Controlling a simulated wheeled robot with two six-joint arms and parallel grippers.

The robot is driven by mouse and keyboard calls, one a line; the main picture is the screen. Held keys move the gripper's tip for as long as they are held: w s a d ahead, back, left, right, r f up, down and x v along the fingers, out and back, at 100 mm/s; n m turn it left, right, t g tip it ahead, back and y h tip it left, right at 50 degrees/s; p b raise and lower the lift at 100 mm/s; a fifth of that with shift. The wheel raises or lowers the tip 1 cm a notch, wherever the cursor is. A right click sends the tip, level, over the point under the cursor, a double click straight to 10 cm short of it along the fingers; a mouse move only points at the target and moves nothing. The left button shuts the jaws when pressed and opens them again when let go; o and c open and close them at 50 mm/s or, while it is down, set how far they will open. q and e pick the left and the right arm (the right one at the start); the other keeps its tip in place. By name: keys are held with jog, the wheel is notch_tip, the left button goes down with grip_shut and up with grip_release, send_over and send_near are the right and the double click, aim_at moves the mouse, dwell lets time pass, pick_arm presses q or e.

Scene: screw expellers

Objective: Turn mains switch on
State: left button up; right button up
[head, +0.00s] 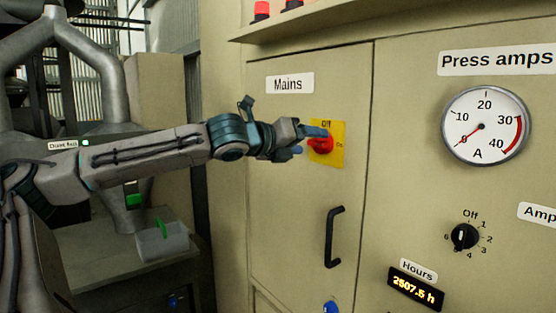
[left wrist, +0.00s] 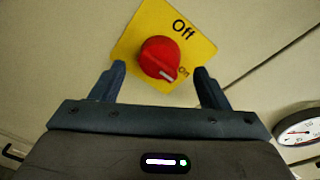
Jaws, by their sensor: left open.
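The mains switch is a red rotary knob (head: 322,146) on a yellow plate (head: 341,155) marked Off at the top and On at the right. In the left wrist view the knob (left wrist: 158,54) sits on the tilted plate (left wrist: 150,18). Its white mark is at its lower right edge, on the side of the On label. My left gripper (head: 312,141) is right in front of the plate. In the left wrist view the fingers of this gripper (left wrist: 160,68) are open, one on each side of the knob, with gaps visible. My right gripper is not in view.
The Mains label (head: 289,83) is above the switch, and a black door handle (head: 334,237) is below. An amps gauge (head: 485,126), a black selector (head: 465,237) and an hours counter (head: 416,288) are to the right. A ledge (head: 400,22) juts out above.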

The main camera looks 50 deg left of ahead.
pick_arm(q)
jog(key=s+r+b, duration=0.1)
jog(key=s+b, duration=0.5)
jog(key=s, duration=0.1)
jog(key=shift+s+a, duration=0.25)
jog(key=shift+s, duration=0.05)
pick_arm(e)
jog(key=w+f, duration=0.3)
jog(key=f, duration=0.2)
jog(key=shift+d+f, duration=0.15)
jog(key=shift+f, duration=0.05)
